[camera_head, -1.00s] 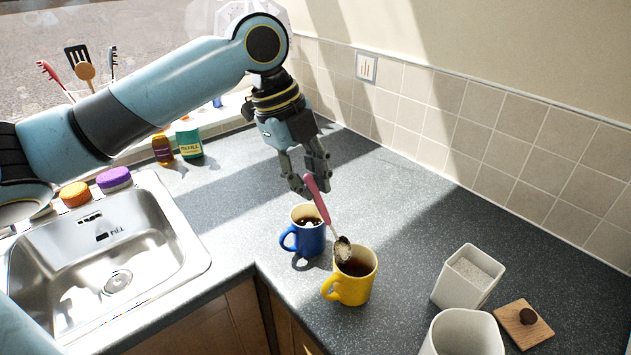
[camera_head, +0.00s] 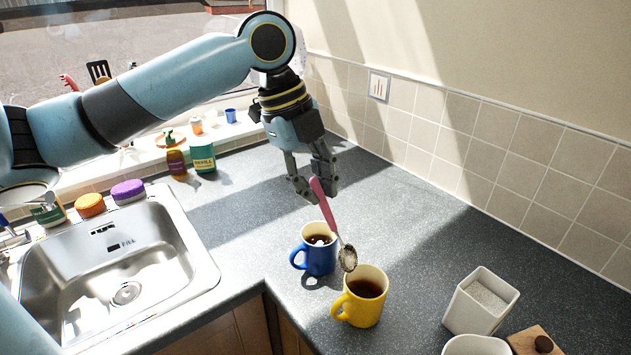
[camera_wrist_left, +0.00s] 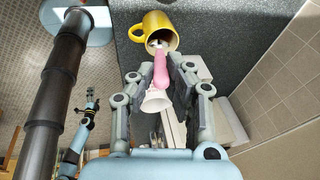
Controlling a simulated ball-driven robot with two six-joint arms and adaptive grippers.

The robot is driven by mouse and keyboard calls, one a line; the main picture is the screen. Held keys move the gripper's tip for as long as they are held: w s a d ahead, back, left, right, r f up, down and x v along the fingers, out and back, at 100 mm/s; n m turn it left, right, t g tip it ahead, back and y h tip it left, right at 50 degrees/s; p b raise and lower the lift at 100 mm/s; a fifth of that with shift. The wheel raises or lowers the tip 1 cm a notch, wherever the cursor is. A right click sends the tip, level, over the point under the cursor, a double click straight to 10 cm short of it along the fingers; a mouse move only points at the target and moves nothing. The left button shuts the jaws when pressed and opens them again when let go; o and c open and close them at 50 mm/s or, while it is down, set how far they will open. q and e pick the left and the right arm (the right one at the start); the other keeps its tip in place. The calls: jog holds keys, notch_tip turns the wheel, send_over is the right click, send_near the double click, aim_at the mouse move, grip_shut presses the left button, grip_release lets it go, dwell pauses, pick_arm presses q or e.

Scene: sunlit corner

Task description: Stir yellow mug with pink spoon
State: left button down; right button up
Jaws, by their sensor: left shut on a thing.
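The yellow mug (camera_head: 362,303) stands upright on the worktop with dark liquid in it; it also shows in the left wrist view (camera_wrist_left: 157,25). My left gripper (camera_head: 316,190) is shut on the handle of the pink spoon (camera_head: 325,205). The spoon slants down and its bowl, carrying something pale and grainy, hangs just above the yellow mug's back left rim, outside the liquid. In the left wrist view the pink handle (camera_wrist_left: 161,70) lies between the fingers. My right gripper is not in the head view; an arm low in the left wrist view is too small to judge.
A blue mug (camera_head: 319,257) with dark liquid stands close behind and left of the yellow mug. A white square container (camera_head: 481,305) of pale grains and a wooden lid (camera_head: 528,343) are at the right. The sink (camera_head: 115,270) is at the left.

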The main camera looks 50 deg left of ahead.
pick_arm(q)
jog(key=shift+r, duration=2.5)
